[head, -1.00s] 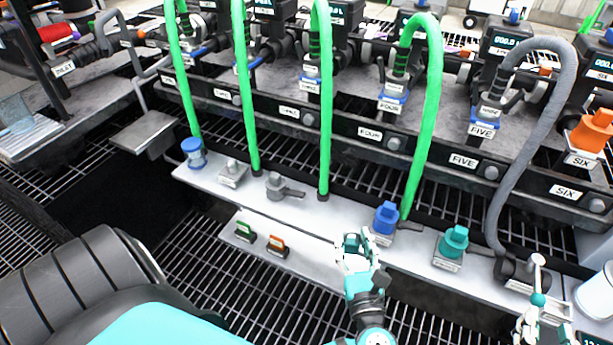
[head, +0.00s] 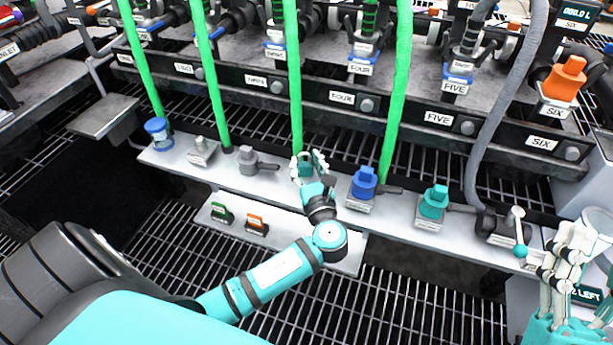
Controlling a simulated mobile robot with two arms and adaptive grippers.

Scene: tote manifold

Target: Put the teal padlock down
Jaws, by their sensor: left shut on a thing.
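My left gripper (head: 310,168) is at the long grey ledge, between the grey lever valve and the blue-capped fitting. It is shut on a small dark teal thing, the teal padlock (head: 306,170), which the fingers partly hide. I cannot tell if the padlock touches the ledge. A green padlock-like piece (head: 221,213) and an orange one (head: 256,225) stand on the lower shelf (head: 300,245), to the left of my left forearm. My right gripper (head: 566,258) is at the right edge, near the ledge's right end. Its opening is unclear.
The ledge (head: 400,213) carries a grey lever valve (head: 252,162), a blue-capped fitting (head: 364,184) and a teal-capped fitting (head: 434,203). Green hoses (head: 397,100) and a grey hose (head: 500,110) come down behind it. A white-handled lever (head: 519,230) stands at the right.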

